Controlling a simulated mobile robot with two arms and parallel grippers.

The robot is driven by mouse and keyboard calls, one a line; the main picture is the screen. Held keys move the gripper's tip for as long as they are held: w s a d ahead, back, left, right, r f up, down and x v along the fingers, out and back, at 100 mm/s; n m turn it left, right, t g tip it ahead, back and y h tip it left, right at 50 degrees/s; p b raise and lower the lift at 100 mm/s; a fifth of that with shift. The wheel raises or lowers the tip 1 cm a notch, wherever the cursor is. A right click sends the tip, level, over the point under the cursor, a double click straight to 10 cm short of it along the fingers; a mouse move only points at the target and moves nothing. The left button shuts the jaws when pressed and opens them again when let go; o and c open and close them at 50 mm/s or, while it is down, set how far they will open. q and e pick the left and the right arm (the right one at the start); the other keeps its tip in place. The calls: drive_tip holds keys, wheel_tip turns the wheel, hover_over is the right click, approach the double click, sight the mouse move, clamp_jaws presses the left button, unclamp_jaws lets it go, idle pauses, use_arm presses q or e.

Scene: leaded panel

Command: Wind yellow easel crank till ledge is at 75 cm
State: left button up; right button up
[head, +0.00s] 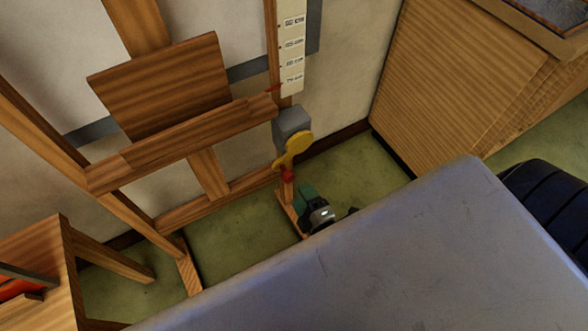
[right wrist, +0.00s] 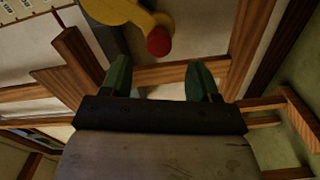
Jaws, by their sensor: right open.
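The wooden easel stands against the wall, with its ledge (head: 190,143) running across it. The yellow crank (head: 299,146) sits on a grey box at the ledge's right end, its arm pointing down to a red knob (head: 287,175). A scale strip (head: 291,45) stands above, with a red pointer (head: 273,88) near its lowest label; the print is too small to read surely. My right gripper (head: 306,194) is just below the knob. In the right wrist view its green fingers (right wrist: 160,78) are apart and empty; the red knob (right wrist: 159,40) shows beyond them. My left gripper is out of view.
A wooden board (head: 160,85) rests on the ledge. A wooden cabinet (head: 455,80) stands right of the easel. A wooden piece of furniture (head: 40,255) with something red is at lower left. Green floor (head: 235,240) shows between the easel's feet.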

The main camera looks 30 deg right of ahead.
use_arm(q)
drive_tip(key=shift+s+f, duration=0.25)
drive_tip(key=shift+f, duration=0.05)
use_arm(e)
drive_tip(key=shift+s, duration=1.8)
drive_tip(key=s+f+m+g, duration=0.6)
drive_tip(key=f+g, duration=0.2)
drive_tip(key=f, duration=0.1)
drive_tip(key=s+f+m+g, duration=0.6)
drive_tip(key=f+m+g, duration=0.1)
drive_tip(key=f, duration=0.1)
use_arm(q)
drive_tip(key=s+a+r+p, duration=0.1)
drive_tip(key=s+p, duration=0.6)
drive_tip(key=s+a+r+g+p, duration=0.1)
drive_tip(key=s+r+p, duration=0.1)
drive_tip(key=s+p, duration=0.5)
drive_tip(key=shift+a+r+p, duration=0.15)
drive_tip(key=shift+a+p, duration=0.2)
drive_tip(key=shift+p, duration=0.25)
use_arm(e)
drive_tip(key=s+d+r+g, duration=0.1)
drive_tip(key=s, duration=0.6)
drive_tip(key=s+d+r+g, duration=0.1)
drive_tip(key=s+d+r, duration=0.1)
drive_tip(key=s, duration=0.5)
drive_tip(key=shift+s+h, duration=0.3)
